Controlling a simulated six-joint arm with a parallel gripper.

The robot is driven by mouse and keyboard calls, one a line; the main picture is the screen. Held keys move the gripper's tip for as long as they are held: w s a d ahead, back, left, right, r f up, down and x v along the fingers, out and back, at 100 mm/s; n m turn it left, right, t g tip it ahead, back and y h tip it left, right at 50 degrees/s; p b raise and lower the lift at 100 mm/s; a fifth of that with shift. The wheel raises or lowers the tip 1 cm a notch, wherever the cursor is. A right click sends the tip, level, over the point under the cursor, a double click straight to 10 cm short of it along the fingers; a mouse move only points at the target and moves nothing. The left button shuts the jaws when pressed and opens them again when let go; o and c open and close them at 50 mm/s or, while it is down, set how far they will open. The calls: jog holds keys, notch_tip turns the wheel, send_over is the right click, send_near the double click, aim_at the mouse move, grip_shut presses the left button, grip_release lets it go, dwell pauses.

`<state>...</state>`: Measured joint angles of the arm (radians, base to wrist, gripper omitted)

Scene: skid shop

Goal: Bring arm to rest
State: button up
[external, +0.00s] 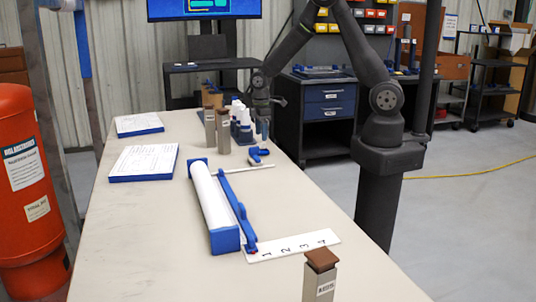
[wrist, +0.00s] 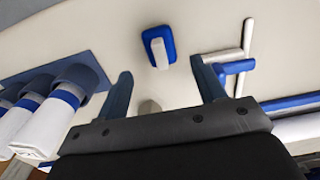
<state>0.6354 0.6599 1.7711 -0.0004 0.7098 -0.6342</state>
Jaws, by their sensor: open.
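My gripper (external: 262,122) hangs pointing down over the far part of the long bench, beside a group of white and blue cylinders (external: 237,113). In the wrist view my gripper (wrist: 166,85) has its two blue-grey fingers spread well apart with nothing held between them. A small blue block with a white top (wrist: 157,47) lies on the bench beyond the fingertips. The white and blue cylinders stand left of the fingers in the wrist view (wrist: 50,122).
Metal posts (external: 222,130) stand left of my gripper. A white roll in a blue holder (external: 210,200), a numbered white strip (external: 292,246) and a brown-capped post (external: 320,275) occupy the nearer bench. Blue-edged papers (external: 143,162) lie left. The bench's left front is clear.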

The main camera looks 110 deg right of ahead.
notch_tip(320, 180, up, 6)
notch_tip(320, 180, down, 12)
notch_tip(320, 180, up, 4)
jog(key=shift+r, duration=0.25)
jog(key=s+d+r, duration=0.5)
jog(key=s+r, duration=0.2)
jog(key=s, duration=0.3)
jog(key=n, duration=0.5)
send_near(261, 144)
jog(key=w+a, duration=0.2)
jog(key=a, duration=0.5)
jog(key=w+a+n, duration=0.2)
jog(key=w+a, duration=0.1)
jog(key=a, duration=0.5)
jog(key=w+a+n, duration=0.3)
jog(key=w+a, duration=0.1)
jog(key=a, duration=0.4)
jog(key=shift+w+r, duration=0.2)
jog(key=shift+r, duration=0.2)
jog(key=shift+d, duration=0.1)
